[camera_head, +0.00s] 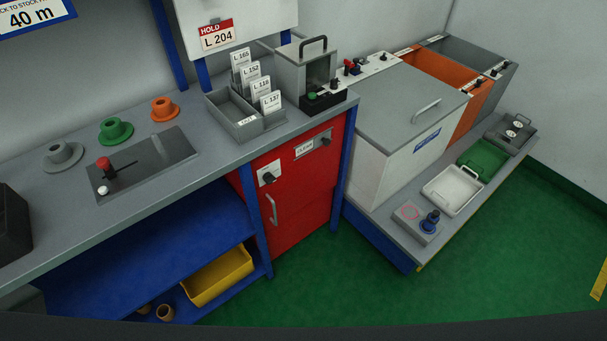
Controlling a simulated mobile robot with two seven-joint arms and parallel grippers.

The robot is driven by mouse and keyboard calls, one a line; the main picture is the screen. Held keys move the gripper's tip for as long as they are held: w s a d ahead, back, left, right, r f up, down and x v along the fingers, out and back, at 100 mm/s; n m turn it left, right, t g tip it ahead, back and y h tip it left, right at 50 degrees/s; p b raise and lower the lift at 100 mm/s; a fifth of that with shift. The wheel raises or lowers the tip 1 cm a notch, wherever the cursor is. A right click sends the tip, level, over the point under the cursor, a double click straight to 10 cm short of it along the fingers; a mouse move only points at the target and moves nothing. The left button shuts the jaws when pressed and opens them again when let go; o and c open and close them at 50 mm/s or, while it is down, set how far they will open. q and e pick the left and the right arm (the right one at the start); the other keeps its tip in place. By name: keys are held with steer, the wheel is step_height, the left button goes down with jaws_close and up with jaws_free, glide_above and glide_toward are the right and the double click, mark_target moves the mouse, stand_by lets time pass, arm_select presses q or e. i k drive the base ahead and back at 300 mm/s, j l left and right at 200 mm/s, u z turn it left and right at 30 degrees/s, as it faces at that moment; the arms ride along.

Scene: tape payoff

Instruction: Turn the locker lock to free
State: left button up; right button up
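The red locker (300,190) stands under the right end of the grey bench, its door shut. A white plate with a dark knob (268,177) is at the upper left of its front, above a light pull handle (272,209). It looks like the lock, but its setting is too small to read. A second small dark fitting (326,141) sits on a grey plate at the upper right, beside a small white label (304,149). Neither of my grippers is in view.
The bench (190,105) carries a card rack (236,122), a grey box with a handle (305,72) and coloured spools (116,130). A yellow bin (218,275) sits low left of the locker. A low platform with a white chest (400,110) stands right. Green floor (330,280) before the locker is clear.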

mark_target(267, 177)
steer(key=l+u, duration=0.1)
steer(key=u, duration=0.35)
steer(key=i+l+u, duration=0.1)
steer(key=l+u, duration=0.15)
steer(key=l, duration=0.2)
steer(key=l+u, duration=0.3)
steer(key=l, duration=0.15)
steer(key=l+u, duration=0.15)
steer(key=l, duration=1.9)
